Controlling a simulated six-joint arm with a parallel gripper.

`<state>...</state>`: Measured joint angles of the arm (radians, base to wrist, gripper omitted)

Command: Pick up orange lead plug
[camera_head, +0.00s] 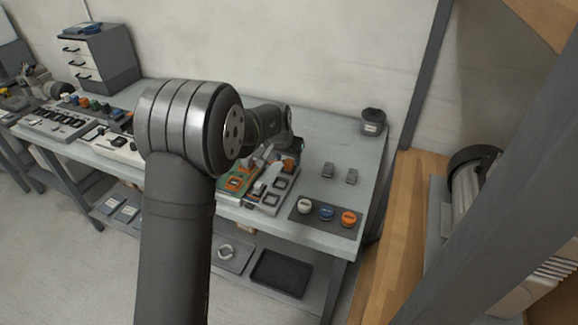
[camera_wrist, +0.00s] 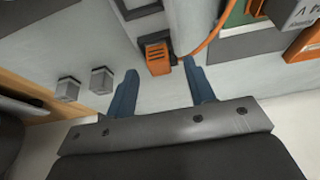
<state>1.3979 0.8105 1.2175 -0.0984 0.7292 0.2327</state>
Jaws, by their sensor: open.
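The orange lead plug (camera_wrist: 157,58) shows in the wrist view as a small ribbed orange block against a dark socket-like piece, beside a pale rounded body. An orange lead (camera_wrist: 207,33) curves up to the right of it. My gripper (camera_wrist: 160,67) is open, with one blue finger on each side of the plug's near end. I cannot tell whether the fingers touch it. In the head view my gripper (camera_head: 262,158) is over the workbench, partly hidden by my arm. I cannot make out the plug surely there.
Two small grey blocks (camera_head: 340,173) stand on the workbench (camera_head: 330,145) to the right. White, blue and orange caps sit on a dark mat (camera_head: 335,228) at the front right. A tray of parts (camera_head: 282,182) lies near the gripper. A dark jar (camera_head: 373,122) stands at the back corner.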

